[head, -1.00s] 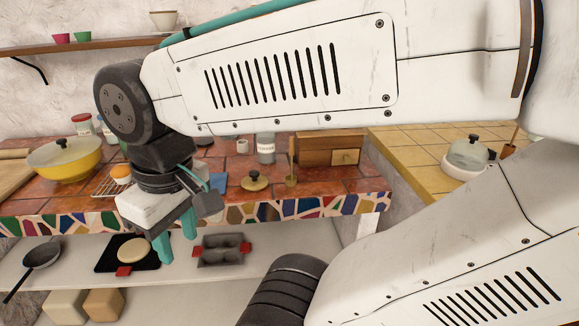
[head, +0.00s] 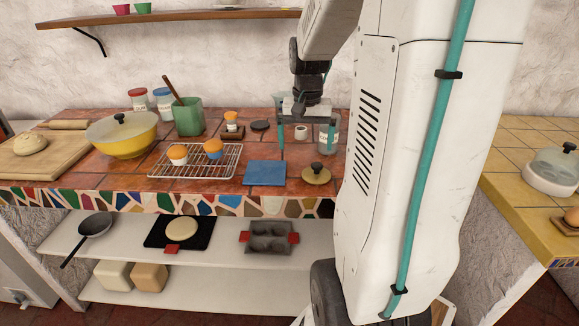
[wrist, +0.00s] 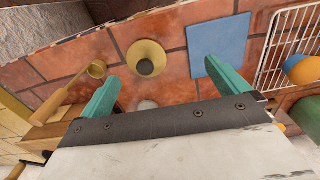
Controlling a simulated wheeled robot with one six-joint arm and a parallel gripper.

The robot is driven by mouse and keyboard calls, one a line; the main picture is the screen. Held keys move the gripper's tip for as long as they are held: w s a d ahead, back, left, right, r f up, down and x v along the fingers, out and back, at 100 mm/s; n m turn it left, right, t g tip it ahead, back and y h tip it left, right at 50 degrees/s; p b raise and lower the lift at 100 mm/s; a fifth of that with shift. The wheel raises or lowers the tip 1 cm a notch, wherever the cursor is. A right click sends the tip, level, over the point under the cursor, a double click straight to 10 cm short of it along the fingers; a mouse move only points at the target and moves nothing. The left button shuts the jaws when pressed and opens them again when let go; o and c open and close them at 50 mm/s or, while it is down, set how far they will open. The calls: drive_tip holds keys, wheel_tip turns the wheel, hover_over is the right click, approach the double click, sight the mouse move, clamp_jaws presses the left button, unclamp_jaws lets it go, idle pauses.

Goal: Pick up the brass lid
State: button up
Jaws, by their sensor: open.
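The brass lid (head: 316,176) lies flat on the red tiled counter, near its front mosaic edge, its dark round knob upward. In the wrist view the brass lid (wrist: 137,53) shows ahead of the fingers, in line with the gap between them. My gripper (head: 306,138) is open and empty, with teal fingers pointing down. It is above the counter, farther back than the lid and apart from it. The wrist view shows both spread fingertips of my gripper (wrist: 161,74) with nothing between them.
A blue square (head: 265,172) lies left of the lid, beside a wire rack (head: 188,172) with cupcakes. A jar (head: 327,145) and a small white cup (head: 301,132) stand near my gripper. A brass ladle (wrist: 97,69) lies left of the lid in the wrist view.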

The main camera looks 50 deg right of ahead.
drive_tip(key=m, duration=0.1)
hover_over(317, 164)
drive_tip(key=f, duration=0.2)
drive_tip(key=shift+w+d+f, duration=0.15)
drive_tip(key=shift+w+f, duration=0.15)
drive_tip(key=shift+f, duration=0.05)
drive_tip(key=f, duration=0.7)
drive_tip(key=shift+s+f, duration=0.1)
drive_tip(key=shift+s, duration=0.15)
drive_tip(key=c, duration=1)
